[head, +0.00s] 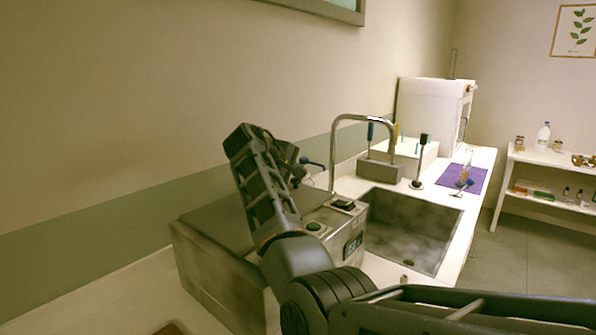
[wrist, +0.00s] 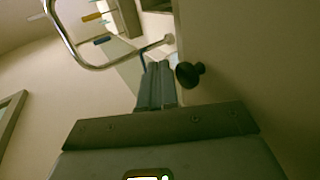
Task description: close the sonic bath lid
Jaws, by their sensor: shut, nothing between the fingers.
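The sonic bath (head: 338,244) is a metal box with a control panel, standing left of the sink in the head view. Its grey lid (head: 218,212) looks flat over the box top; I cannot tell whether it is fully seated. In the wrist view the lid (wrist: 240,90) is a broad brownish surface on the right, with a black knob (wrist: 187,75) standing off it. My gripper (head: 298,172) is above the bath, near its faucet side. In the wrist view its fingers (wrist: 155,82) are together and empty, beside the knob and apart from it. My arm hides part of the bath.
The sink (head: 410,230) with a tall curved faucet (head: 362,117) is just right of the bath. A tool holder (head: 380,168), a purple mat (head: 462,178) and a white machine (head: 430,112) stand farther along the counter. The wall is close behind the bath.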

